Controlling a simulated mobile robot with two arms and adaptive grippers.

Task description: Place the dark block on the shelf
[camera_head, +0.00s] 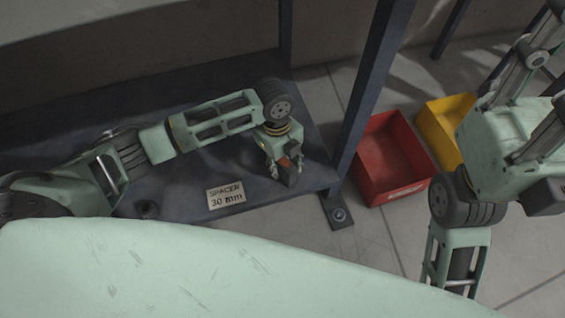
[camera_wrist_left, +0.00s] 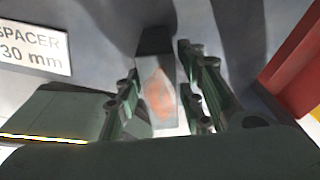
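The dark block (camera_head: 292,177) is near the right end of the dark blue shelf (camera_head: 180,198). It is small, dark grey and has an orange patch on one face. In the left wrist view the block (camera_wrist_left: 157,85) is between the two fingers, with narrow gaps visible beside it. My left gripper (camera_head: 285,170) reaches over the shelf with its fingers spread on either side of the block. Whether the block's base touches the shelf is hard to tell. My right arm shows at the right, but its gripper is out of frame.
A label reading "SPACER 30 mm" (camera_head: 226,195) lies left of the gripper. A dark ring-like part (camera_head: 147,209) is farther left. A blue post (camera_head: 369,88) stands at the shelf's right corner. Red (camera_head: 367,178) and yellow (camera_head: 436,112) bins sit on the floor beyond.

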